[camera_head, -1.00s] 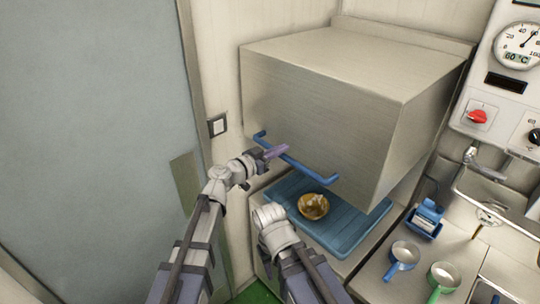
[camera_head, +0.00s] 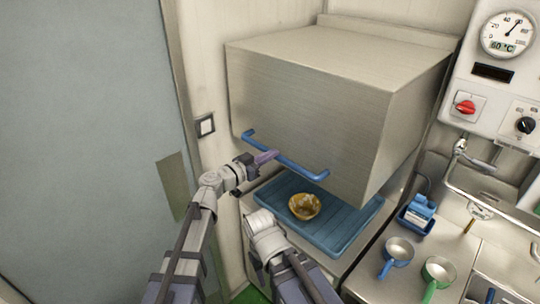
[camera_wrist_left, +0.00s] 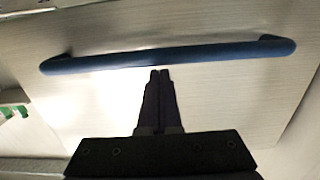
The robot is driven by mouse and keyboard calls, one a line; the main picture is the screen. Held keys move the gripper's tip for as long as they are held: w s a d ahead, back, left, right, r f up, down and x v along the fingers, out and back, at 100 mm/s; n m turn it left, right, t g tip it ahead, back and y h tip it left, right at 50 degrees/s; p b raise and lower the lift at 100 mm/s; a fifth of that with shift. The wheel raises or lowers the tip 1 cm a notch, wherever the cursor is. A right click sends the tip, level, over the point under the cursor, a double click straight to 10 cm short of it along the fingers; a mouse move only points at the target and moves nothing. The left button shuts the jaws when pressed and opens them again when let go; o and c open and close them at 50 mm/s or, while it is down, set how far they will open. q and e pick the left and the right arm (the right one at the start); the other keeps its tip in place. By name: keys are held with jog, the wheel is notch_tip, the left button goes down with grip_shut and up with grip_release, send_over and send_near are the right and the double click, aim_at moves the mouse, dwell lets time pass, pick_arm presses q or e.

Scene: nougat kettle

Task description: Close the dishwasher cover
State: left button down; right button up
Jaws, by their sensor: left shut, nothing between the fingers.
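The dishwasher cover (camera_head: 300,105) is a large brushed-metal box hood, raised above a blue ribbed tray (camera_head: 345,240). A gap shows between its lower edge and the tray. A blue bar handle (camera_head: 300,168) runs along its front near the bottom; it also spans the left wrist view (camera_wrist_left: 200,55). My left gripper (camera_head: 272,155) is at the left part of the handle. In the left wrist view its dark fingers (camera_wrist_left: 160,74) are together and empty, tips at the bar's lower edge; contact is unclear. My right arm shows below the tray's front, but its jaws do not show.
A brown bowl (camera_head: 304,206) with something pale in it sits on the tray. At right are a blue container (camera_head: 418,213), a blue-handled pan (camera_head: 398,250), a green-handled pan (camera_head: 438,270) and a control panel (camera_head: 505,75). A grey door (camera_head: 80,130) fills the left.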

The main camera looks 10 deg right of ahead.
pick_arm(q)
notch_tip(320, 180, down, 36)
jog(key=b, duration=3.6)
jog(key=shift+f, duration=0.25)
jog(key=shift+s, duration=0.1)
jog(key=s+a+r+p, duration=0.4)
jog(key=s+a, duration=0.2)
jog(key=a, duration=0.2)
jog(key=shift+s+a+r, duration=0.3)
